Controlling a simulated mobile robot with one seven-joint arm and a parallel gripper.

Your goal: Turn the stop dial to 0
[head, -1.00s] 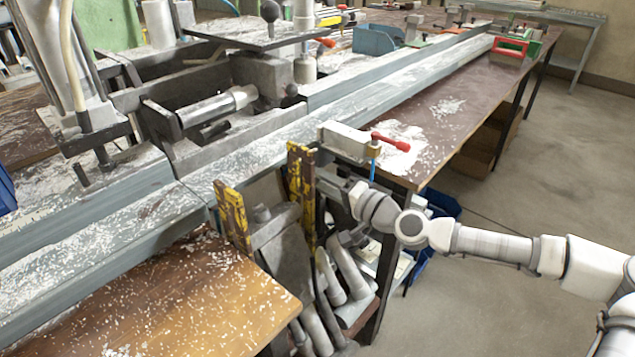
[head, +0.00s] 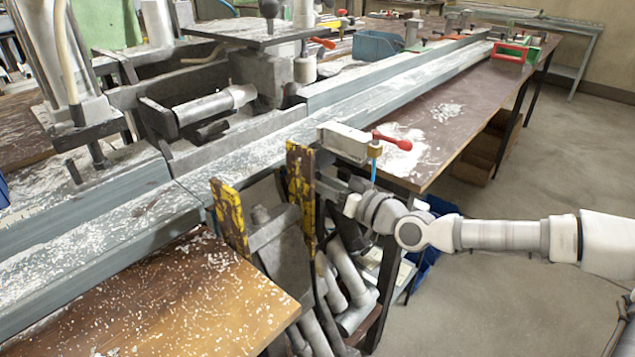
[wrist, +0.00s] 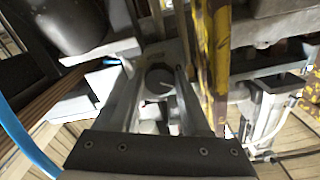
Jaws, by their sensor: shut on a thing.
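My gripper (head: 332,184) is at the bench's front side, just right of a worn yellow upright (head: 301,190) and below a pale clamp block. In the wrist view its two fingers (wrist: 158,82) reach forward and close around a round, dark grey knob (wrist: 160,76). This knob looks like the stop dial. Its markings and pointer cannot be read. In the head view the knob is hidden behind the gripper and the upright. The yellow upright also shows close to the right finger in the wrist view (wrist: 216,60).
The clamp block (head: 345,138) with a red-handled lever (head: 393,140) sits just above my gripper. A thin blue strip (head: 374,172) hangs beside my wrist. A second yellow upright (head: 230,215) stands to the left. Grey pipes (head: 345,275) fill the space below. The floor at right is clear.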

